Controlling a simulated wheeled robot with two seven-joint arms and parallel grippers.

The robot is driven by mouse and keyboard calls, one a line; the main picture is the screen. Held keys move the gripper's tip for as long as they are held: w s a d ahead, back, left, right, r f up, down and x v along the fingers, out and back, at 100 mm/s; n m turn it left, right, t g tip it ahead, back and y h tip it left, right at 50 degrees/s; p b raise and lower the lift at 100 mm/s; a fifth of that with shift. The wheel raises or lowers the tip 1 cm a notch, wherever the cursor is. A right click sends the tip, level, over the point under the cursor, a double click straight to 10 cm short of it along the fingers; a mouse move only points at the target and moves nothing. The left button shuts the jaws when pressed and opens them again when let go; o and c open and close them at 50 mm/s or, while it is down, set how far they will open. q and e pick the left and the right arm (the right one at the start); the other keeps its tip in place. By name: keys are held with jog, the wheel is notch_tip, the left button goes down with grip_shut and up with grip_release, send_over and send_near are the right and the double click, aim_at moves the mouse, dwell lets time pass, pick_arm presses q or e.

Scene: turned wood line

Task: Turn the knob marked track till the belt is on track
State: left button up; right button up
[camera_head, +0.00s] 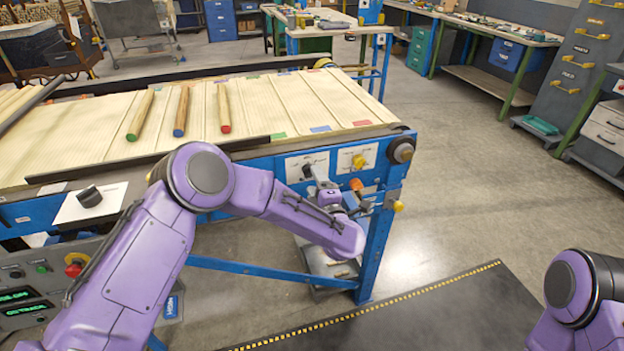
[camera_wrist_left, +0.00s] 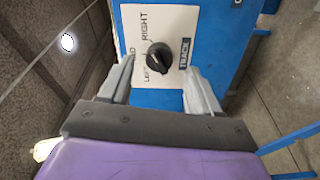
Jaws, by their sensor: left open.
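The black knob marked TRACK (camera_wrist_left: 158,57) sits on a white plate with LEFT and RIGHT markings on the blue belt frame. It also shows small in the head view (camera_head: 307,170), partly behind my gripper. My left gripper (camera_head: 320,180) is open in front of it; in the wrist view the two fingers (camera_wrist_left: 160,68) stand apart on either side of the knob, and I cannot tell whether they touch it. The belt (camera_head: 285,100) carries several wooden rods with coloured ends. A green display (camera_head: 22,315) at lower left has a line ending in TRACK, its start unclear. My right gripper is out of frame.
A yellow knob (camera_head: 358,161) is on the plate right of the track knob. An orange-tipped part (camera_head: 356,185) sits low on the frame nearby. Another black knob (camera_head: 90,196) and a red button (camera_head: 75,264) are at left. The floor on the right is open.

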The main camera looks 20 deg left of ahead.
pick_arm(q)
jog(key=b+v, duration=0.1)
jog(key=v, duration=0.6)
jog(key=shift+s+d, duration=0.1)
jog(key=s+a+f+m+g+h, duration=0.2)
jog(key=s+f+m+h, duration=0.2)
jog(key=s+f+m, duration=0.45)
jog(key=s+a+f+m+g+h, duration=0.15)
jog(key=s+f+m+h, duration=0.3)
jog(key=f, duration=0.75)
jog(key=s+a+f+m+g, duration=0.1)
jog(key=s+a, duration=0.3)
jog(key=s, duration=0.4)
jog(key=s+a+f+m+g+y, duration=0.1)
jog(key=s+a+f+g, duration=0.3)
jog(key=s, duration=0.4)
jog(key=s+a+f+m+g+y, duration=0.1)
jog(key=s+a+f+g, duration=0.2)
jog(key=s+a, duration=0.2)
jog(key=s, duration=0.3)
jog(key=shift+s, duration=0.25)
jog(key=shift+a, duration=0.15)
